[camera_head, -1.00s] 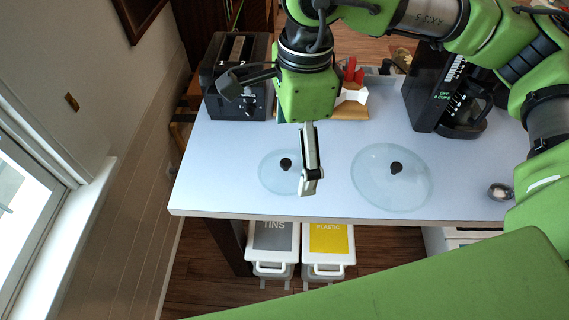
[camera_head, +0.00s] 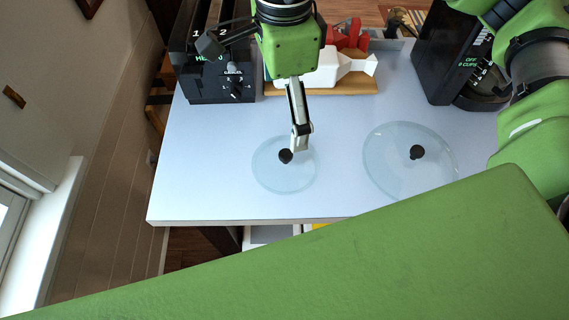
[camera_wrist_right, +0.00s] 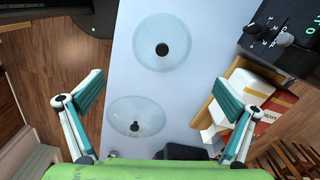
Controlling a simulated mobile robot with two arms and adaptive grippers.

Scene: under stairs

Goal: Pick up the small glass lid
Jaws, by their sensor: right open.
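The small glass lid (camera_head: 272,177) lies flat on the white table. It is a clear round disc with a black knob, and shows in the right wrist view (camera_wrist_right: 150,27). A larger glass lid (camera_head: 437,172), also black-knobbed, lies to its right; it is the lower disc (camera_wrist_right: 118,127) in the wrist view. My right gripper (camera_head: 299,147) is open and empty, its visible fingertip just right of the small lid's knob in the head view. In the wrist view its fingers (camera_wrist_right: 159,84) are spread wide, with both lids seen between them. My left gripper is not in view.
A black toaster (camera_head: 215,82) stands at the back left, also seen in the wrist view (camera_wrist_right: 281,32). A wooden board with red and white items (camera_head: 330,68) sits behind the lids. A black coffee machine (camera_head: 447,62) stands at the right. The table's front edge (camera_head: 200,222) is near.

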